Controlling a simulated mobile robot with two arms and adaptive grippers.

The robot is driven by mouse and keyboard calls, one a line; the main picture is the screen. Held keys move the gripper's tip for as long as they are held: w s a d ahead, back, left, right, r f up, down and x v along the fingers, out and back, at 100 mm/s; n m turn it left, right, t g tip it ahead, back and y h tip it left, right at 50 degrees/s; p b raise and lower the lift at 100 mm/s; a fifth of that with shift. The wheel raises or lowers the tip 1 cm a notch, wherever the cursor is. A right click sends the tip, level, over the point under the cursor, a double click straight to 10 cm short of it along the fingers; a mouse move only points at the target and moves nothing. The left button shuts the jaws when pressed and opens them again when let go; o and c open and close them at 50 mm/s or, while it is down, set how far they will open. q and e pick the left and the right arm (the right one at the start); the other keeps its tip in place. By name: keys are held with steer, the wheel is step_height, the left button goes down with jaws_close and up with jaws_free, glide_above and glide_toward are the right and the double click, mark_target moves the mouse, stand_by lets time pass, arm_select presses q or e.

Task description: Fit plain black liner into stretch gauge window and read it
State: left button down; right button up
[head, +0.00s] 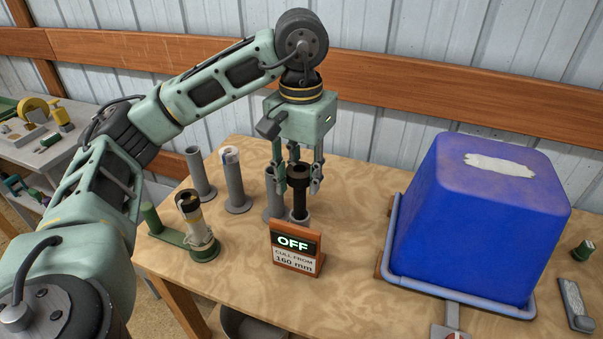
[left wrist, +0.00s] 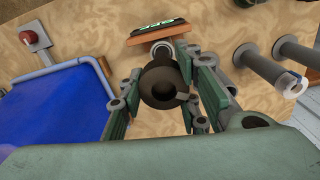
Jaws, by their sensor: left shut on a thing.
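My left gripper (head: 301,180) points down over the table and is shut on a plain black liner (head: 300,202). The liner is upright, its wide collar between the fingers and its lower end at the mouth of a grey tube stand (head: 299,218); I cannot tell how deep it sits. In the left wrist view the liner's round open collar (left wrist: 160,80) shows between the fingers. A small sign (head: 296,248) in front reads "OFF" and "CULL FROM 160 mm". A green-based fixture (head: 203,250) to the left holds a pale, black-topped piece with yellow marks. My right gripper is out of view.
Other grey tube stands (head: 236,185) stand left of and behind the liner; one has a pale top. A large blue block (head: 480,220) in a grey-blue frame fills the right. Small items (head: 575,305) lie at the right edge. The table's centre front is clear.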

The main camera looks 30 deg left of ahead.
mark_target(301, 204)
arm_select(q)
steer(key=shift+f+b, duration=3.15)
steer(key=shift+f, duration=0.6)
steer(key=c, duration=1.2)
jaws_free()
step_height(301, 204, up, 12)
